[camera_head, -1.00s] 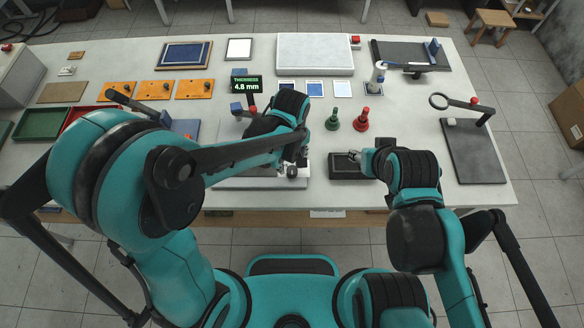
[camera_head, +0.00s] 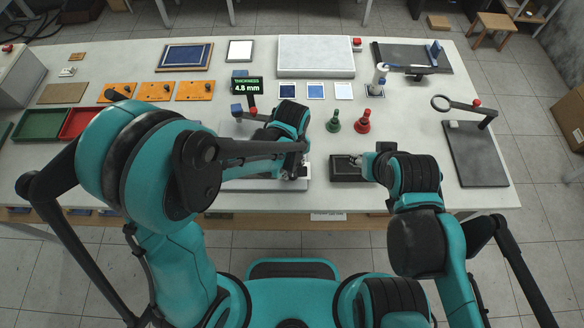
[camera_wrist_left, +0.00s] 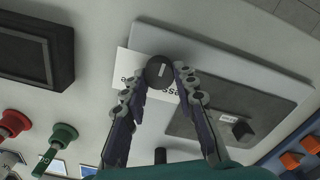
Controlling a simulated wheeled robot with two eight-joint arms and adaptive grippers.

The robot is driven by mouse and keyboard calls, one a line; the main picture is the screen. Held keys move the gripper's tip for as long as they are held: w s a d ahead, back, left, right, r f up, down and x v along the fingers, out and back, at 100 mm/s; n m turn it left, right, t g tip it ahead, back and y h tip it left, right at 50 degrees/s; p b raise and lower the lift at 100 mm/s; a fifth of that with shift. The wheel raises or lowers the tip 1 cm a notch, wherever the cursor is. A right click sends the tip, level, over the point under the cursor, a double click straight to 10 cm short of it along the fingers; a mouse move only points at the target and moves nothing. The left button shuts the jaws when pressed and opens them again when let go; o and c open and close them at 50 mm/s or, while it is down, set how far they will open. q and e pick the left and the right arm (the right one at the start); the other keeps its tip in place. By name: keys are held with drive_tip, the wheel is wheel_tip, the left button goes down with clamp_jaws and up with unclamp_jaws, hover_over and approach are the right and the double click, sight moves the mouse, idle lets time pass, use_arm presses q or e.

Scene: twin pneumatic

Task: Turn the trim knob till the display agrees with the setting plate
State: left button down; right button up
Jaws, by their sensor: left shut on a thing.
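My left gripper (camera_wrist_left: 160,75) is shut on the round dark trim knob (camera_wrist_left: 159,72), with one finger on each side; a pale line marks the knob's top. In the head view my left gripper (camera_head: 297,172) is at the front of the table and its wrist mostly hides the knob. A white printed card (camera_wrist_left: 129,64) lies beside the knob, its text partly covered. The display (camera_head: 247,86) shows green thickness digits that look like 4.8 mm; the last digit is hard to read. My right gripper (camera_head: 357,161) is at a dark box; its fingers are too small to judge.
The dark box (camera_head: 345,174) stands right of my left gripper. A green (camera_head: 333,124) and a red piece (camera_head: 363,122) stand behind it. A stand with a ring (camera_head: 478,150) is at the right. Orange plates (camera_head: 195,90) and colored trays lie left. The table's middle right is fairly clear.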

use_arm(q)
drive_tip(key=shift+m, duration=0.3)
drive_tip(key=m+b, duration=0.1)
drive_tip(key=m, duration=0.4)
drive_tip(key=shift+d+f+b, duration=0.1)
drive_tip(key=shift+b, duration=0.2)
drive_tip(key=m+b, duration=0.1)
drive_tip(key=m, duration=0.5)
drive_tip(key=shift+d, duration=0.1)
drive_tip(key=shift+m, duration=0.3)
drive_tip(key=c, duration=1.2)
unclamp_jaws()
